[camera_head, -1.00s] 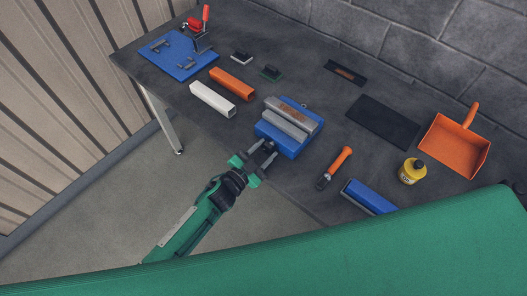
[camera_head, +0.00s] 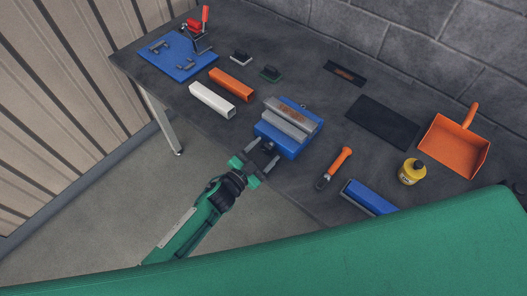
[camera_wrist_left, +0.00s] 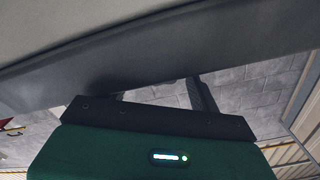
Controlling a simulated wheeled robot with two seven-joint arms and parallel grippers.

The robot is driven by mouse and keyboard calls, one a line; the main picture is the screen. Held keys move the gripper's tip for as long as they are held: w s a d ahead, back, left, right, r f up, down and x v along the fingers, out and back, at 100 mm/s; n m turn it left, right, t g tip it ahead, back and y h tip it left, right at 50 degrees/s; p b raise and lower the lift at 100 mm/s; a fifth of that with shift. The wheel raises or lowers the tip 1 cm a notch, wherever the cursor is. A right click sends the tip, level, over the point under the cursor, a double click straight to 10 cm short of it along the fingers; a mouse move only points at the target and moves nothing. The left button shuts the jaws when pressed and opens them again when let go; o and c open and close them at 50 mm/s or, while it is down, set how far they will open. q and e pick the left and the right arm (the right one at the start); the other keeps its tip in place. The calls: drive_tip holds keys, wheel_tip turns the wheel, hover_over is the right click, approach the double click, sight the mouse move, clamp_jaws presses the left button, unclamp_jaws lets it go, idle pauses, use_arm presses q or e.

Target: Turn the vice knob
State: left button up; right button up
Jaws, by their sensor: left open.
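A blue vice (camera_head: 309,127) with grey jaws stands at the table's front edge in the head view. The jaws have a brownish patch on top. My left gripper (camera_head: 262,154) is open at the front side of the vice, its two fingers pointing toward it. The vice knob cannot be made out; the gripper may cover it. My right gripper is not seen.
A blue plate (camera_head: 170,62) lies far left.

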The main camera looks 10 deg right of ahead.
use_arm(q)
drive_tip(key=shift+r+n+p, duration=0.2)
drive_tip(key=shift+n+p, duration=0.1)
drive_tip(key=shift+n, duration=0.7)
drive_tip(key=b+v, duration=0.4)
drive_tip(key=v, duration=1)
drive_tip(key=a+f+n+y+b, duration=0.1)
drive_tip(key=a+f+y, duration=0.3)
drive_tip(key=f, duration=0.9)
drive_tip(key=w+a+f+n+y+b, duration=0.1)
drive_tip(key=a+f+n+y, duration=0.3)
drive_tip(key=a+f, duration=0.5)
wheel_tip(320, 180, down, 5)
drive_tip(key=shift+w+f, duration=0.15)
drive_tip(key=shift+w, duration=0.05)
